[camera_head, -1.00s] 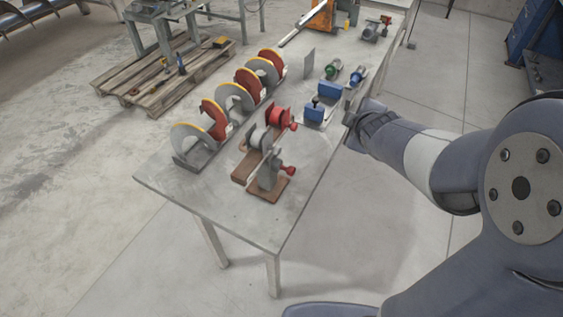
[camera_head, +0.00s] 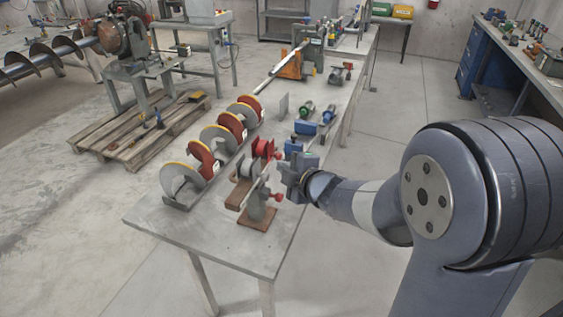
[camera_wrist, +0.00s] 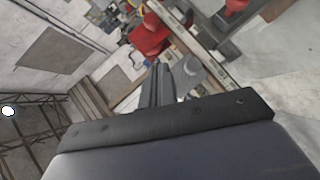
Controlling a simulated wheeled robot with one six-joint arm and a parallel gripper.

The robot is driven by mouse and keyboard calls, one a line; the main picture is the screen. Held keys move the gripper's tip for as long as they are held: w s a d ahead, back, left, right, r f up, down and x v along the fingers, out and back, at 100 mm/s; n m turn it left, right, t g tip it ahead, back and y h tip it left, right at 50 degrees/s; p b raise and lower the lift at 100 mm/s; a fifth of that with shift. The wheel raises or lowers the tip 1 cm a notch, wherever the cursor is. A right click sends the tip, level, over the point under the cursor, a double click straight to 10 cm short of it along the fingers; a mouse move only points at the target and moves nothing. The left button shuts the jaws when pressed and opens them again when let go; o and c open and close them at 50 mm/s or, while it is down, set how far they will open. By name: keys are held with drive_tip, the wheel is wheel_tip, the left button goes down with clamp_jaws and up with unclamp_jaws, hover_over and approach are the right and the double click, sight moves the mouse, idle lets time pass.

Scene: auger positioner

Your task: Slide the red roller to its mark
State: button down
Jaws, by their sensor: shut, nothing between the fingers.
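The red roller (camera_head: 262,148) sits on the small positioner stand (camera_head: 257,217) on the table, beside a grey roller (camera_head: 245,166). A mark for it is too small to make out. My gripper (camera_head: 284,178) is just right of the stand, close to its red knobs, with its fingers pointing left. It is shut and empty. In the wrist view its dark fingers (camera_wrist: 158,86) are together, and a red part (camera_wrist: 150,37) lies beyond their tips. I cannot tell whether that part is the roller or a knob, or whether the fingers touch anything.
An auger with grey and red flights (camera_head: 213,138) lies along the left of the grey table (camera_head: 225,245). Blue blocks (camera_head: 305,127) and small tools stand behind my gripper. The table's front end is bare.

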sight(279, 156)
drive_tip(key=w+f+p, duration=0.1)
drive_tip(key=w+f, duration=0.2)
drive_tip(key=w, duration=0.3)
drive_tip(key=shift+w+a, duration=0.15)
drive_tip(key=shift+a, duration=0.25)
drive_tip(key=shift+w+d+f, duration=0.15)
drive_tip(key=shift+w, duration=0.3)
drive_tip(key=shift+w+d, duration=0.1)
drive_tip(key=shift+w, duration=0.1)
